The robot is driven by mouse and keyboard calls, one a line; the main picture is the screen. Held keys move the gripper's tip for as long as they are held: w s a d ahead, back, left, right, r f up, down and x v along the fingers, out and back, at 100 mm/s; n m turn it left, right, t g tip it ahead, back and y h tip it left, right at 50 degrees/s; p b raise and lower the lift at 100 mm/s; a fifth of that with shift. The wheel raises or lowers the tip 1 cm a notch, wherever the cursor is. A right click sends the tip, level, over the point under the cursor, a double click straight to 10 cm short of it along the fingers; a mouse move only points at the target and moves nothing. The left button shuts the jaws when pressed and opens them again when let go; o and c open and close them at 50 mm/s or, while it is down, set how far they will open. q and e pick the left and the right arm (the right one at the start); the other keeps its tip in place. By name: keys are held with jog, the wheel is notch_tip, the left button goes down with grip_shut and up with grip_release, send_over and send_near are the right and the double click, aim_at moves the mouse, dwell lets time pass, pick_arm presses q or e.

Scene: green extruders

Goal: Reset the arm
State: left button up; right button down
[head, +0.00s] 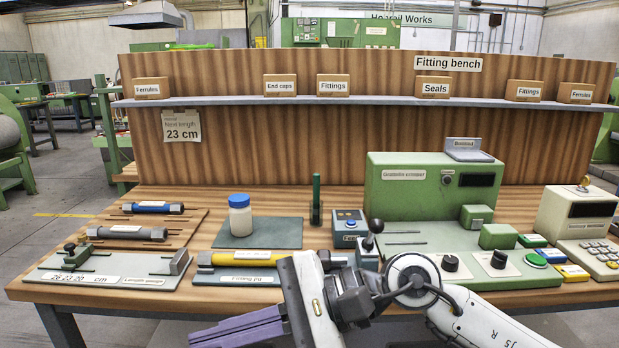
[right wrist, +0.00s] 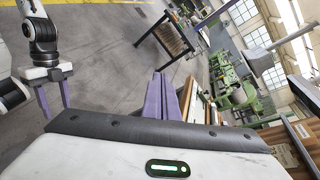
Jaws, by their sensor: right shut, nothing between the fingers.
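My right arm comes in from the lower right of the head view and reaches across the front of the fitting bench (head: 330,297). Its right gripper (head: 194,341) has purple fingers pointing left, low in front of the bench edge. In the right wrist view the right gripper (right wrist: 172,78) has its fingers together with nothing between them. My left gripper shows only in the right wrist view (right wrist: 57,112), at the upper left, hanging over the floor with its two purple fingers apart and nothing visible between them.
On the bench are a length-setting fixture (head: 190,263), a yellow tube on a pad (head: 237,258), a white jar with a blue lid (head: 240,216), a green machine (head: 430,190) and a keypad device (head: 600,262). A shelf (head: 380,101) with several labelled boxes runs behind.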

jog(key=w+d+r+m+t+y, duration=0.1)
jog(key=w+d+m+t+y, duration=0.3)
jog(key=m, duration=0.7)
jog(key=r+m+t+y, duration=0.1)
jog(key=m+t+y, duration=0.3)
jog(key=m, duration=0.7)
jog(key=w+d+f+m+t+h, duration=0.2)
jog(key=d+f+m+t+h, duration=0.4)
jog(key=m, duration=0.4)
jog(key=w+d+f+m+t+h, duration=0.2)
jog(key=d+f+m+t+h, duration=0.4)
jog(key=m, duration=0.5)
jog(key=s+d+f+m+g+h, duration=0.25)
jog(key=f+m, duration=0.25)
jog(key=f, duration=0.4)
jog(key=s+d+f+m+g+h, duration=0.25)
jog(key=f+m, duration=0.35)
jog(key=f, duration=0.3)
jog(key=s+d+f+m+g+h, duration=0.1)
jog(key=s+d+f+m+g, duration=0.1)
jog(key=s+f, duration=0.4)
jog(key=s+d+f+m+g+h, duration=0.1)
jog(key=s+d+f+m+g, duration=0.2)
jog(key=s, duration=0.6)
notch_tip(320, 180, down, 4)
jog(key=shift+d+r+m+h, duration=0.1)
jog(key=shift+d+m+h, duration=0.3)
jog(key=shift+m, duration=0.6)
